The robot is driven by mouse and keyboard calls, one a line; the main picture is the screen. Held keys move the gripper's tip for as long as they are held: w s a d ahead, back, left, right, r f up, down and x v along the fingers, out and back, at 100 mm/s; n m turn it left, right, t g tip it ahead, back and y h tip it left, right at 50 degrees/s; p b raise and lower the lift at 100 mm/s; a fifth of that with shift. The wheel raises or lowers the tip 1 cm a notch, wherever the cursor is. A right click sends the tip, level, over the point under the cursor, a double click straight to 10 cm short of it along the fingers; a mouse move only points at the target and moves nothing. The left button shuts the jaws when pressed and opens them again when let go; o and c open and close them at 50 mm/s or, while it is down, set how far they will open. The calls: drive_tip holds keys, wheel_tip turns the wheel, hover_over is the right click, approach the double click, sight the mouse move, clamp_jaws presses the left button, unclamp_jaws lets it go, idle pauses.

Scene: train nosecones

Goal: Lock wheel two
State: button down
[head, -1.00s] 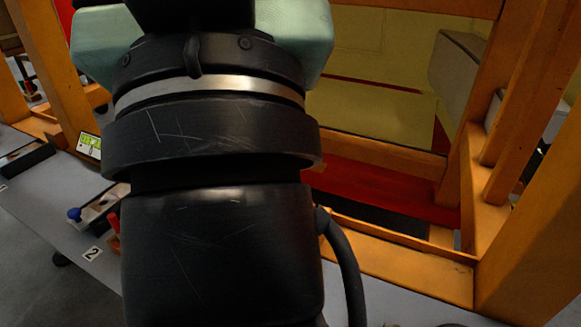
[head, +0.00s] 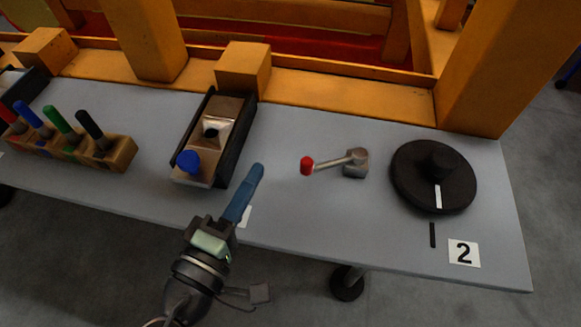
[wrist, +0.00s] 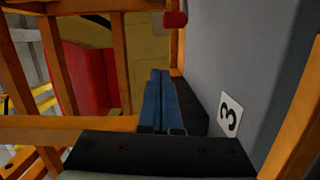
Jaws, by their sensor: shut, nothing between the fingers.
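Wheel two (head: 420,170) is a black disc with a raised hub, lying on the right end of the table. A white stripe on it points toward a black mark (head: 432,235) on the table, nearly in line. The label "2" (head: 464,253) lies beside that mark. A metal lever with a red knob (head: 307,166) stands left of the wheel, its arm pointing left. My gripper (head: 257,172) is shut and empty, its blue fingers left of the red knob and apart from it. The shut fingers (wrist: 160,76) also show in the wrist view.
A black-sided box with a blue knob (head: 188,161) stands just left of my gripper. A wooden block with several coloured handles (head: 122,151) is farther left. Orange beams (head: 350,99) run along the table's back. The table between lever and front edge is clear.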

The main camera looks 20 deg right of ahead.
drive_tip(key=shift+s+a+f+n, duration=0.3)
drive_tip(key=shift+s+f+n, duration=0.2)
drive_tip(key=shift+s+f, duration=0.35)
drive_tip(key=shift+w, duration=0.1)
drive_tip(key=shift+g, duration=0.3)
drive_tip(key=x, duration=0.6)
drive_tip(key=p+x, duration=0.1)
drive_tip(key=x, duration=0.2)
drive_tip(key=shift+w+d+r, duration=0.2)
drive_tip(key=shift+d+r, duration=0.05)
drive_tip(key=shift+d+f, duration=0.15)
drive_tip(key=shift+d, duration=0.1)
drive_tip(key=shift+s+d+p, duration=0.1)
drive_tip(key=shift+s+p, duration=0.2)
drive_tip(key=shift+s, duration=1.5)
drive_tip(key=shift+s, duration=0.1)
